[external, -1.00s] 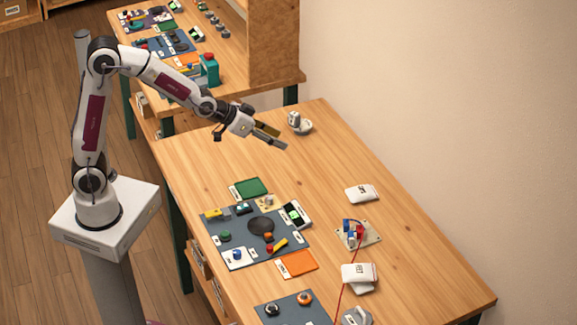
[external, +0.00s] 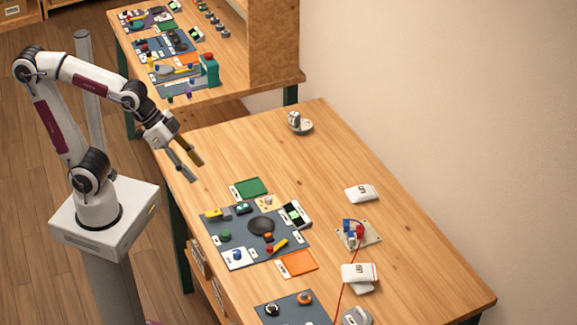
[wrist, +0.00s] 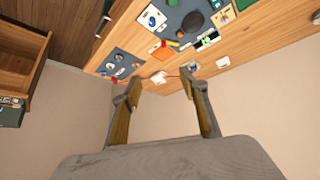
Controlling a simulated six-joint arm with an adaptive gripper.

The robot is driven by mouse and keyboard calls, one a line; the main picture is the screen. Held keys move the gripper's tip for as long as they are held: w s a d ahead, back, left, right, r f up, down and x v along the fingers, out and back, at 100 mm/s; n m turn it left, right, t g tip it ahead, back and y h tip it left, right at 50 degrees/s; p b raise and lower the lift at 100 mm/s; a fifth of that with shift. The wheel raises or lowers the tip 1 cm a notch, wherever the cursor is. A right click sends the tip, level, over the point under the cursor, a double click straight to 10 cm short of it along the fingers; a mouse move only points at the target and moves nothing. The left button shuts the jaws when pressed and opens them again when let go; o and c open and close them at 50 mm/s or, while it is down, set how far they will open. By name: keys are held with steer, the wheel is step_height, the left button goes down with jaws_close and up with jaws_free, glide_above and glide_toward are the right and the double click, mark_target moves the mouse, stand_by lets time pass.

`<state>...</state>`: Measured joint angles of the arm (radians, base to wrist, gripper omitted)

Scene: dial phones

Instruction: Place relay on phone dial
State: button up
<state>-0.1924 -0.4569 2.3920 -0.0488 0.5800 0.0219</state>
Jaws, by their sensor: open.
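A grey mat (external: 240,245) on the near table carries several small parts around a dark round disc (external: 261,227), probably the dial. The disc also shows in the wrist view (wrist: 192,21). A pale board with blue and red blocks (external: 353,232) sits right of the mat. No part is clearly readable as the relay. My gripper (external: 199,171) is open and empty, above the table's left edge, up and left of the mat and apart from everything. Its two fingers are spread in the wrist view (wrist: 160,86), with nothing between them.
A green tray (external: 252,187) and an orange tray (external: 297,263) flank the mat. A red wire (external: 341,295) runs near the bags. A second bench (external: 245,97) is behind. The table's far half is mostly clear.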

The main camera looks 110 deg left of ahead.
steer(key=s+d+f+m+g+h, duration=0.1)
steer(key=s+d+m, duration=0.1)
steer(key=s+d, duration=0.4)
steer(key=shift+s+f+g, duration=0.2)
steer(key=shift+s+g, duration=0.1)
steer(key=shift+s, duration=2.55)
